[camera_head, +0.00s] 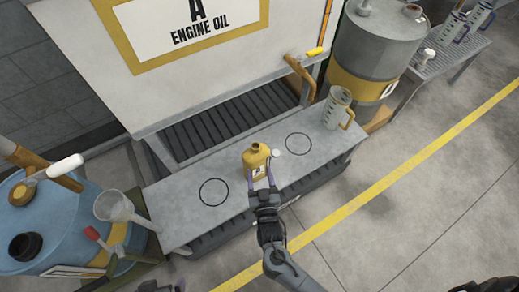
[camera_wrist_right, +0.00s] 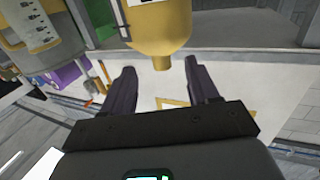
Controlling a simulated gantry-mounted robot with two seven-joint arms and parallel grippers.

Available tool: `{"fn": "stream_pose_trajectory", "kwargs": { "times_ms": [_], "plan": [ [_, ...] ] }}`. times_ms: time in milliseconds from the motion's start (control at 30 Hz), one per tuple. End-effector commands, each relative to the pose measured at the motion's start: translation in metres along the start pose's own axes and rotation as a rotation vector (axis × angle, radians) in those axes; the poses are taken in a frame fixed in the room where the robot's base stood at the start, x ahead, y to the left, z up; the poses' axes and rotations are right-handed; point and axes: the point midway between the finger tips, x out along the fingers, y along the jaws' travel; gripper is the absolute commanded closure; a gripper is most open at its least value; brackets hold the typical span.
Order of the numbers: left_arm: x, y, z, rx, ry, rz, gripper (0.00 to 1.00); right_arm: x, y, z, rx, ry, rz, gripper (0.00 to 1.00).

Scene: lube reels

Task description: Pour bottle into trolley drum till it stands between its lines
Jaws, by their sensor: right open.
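The yellow bottle (camera_head: 256,160) stands upright on the grey bench, its dark mouth uncovered. My right gripper (camera_head: 262,184) is open at the near side of the bottle. In the right wrist view the bottle (camera_wrist_right: 158,28) appears neck-down, its neck near the gap between the open fingers (camera_wrist_right: 162,80). I see no grip on it. A blue drum (camera_head: 75,205) stands at the left with a dark opening; a grey drum with a yellow band (camera_head: 375,50) stands at the back right. I cannot tell which is on a trolley, and no level lines are readable.
A pale funnel (camera_head: 115,207) is beside the blue drum. The bench (camera_head: 180,232) has two black circles, both empty. A small white disc (camera_head: 276,153) lies beside the bottle. A measuring jug (camera_head: 337,108) stands at the bench's right end. Other jugs (camera_head: 452,27) stand far right.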

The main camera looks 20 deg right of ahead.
Motion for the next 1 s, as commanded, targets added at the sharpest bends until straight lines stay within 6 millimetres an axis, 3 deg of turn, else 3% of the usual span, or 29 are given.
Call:
{"fn": "stream_pose_trajectory", "kwargs": {
  "times_ms": [33,200,500,767,1000],
  "plan": [
    [-0.010,0.001,-0.001,-0.001,-0.007,0.004,0.00,0.004,-0.002,-0.018,0.007,0.010,0.000,0.40],
    [-0.009,0.006,0.002,-0.008,-0.014,0.017,0.00,0.019,-0.005,-0.029,0.015,0.026,0.001,0.40],
    [0.005,0.004,0.005,-0.007,-0.012,0.010,0.00,0.058,-0.005,-0.030,0.016,0.027,0.001,0.40],
    [0.011,0.002,0.006,0.000,-0.010,0.004,0.00,0.072,-0.005,-0.030,0.016,0.026,0.001,0.40],
    [0.030,0.002,0.013,0.003,-0.010,0.002,0.00,0.102,-0.005,-0.029,0.015,0.027,0.001,0.40]
  ]
}}
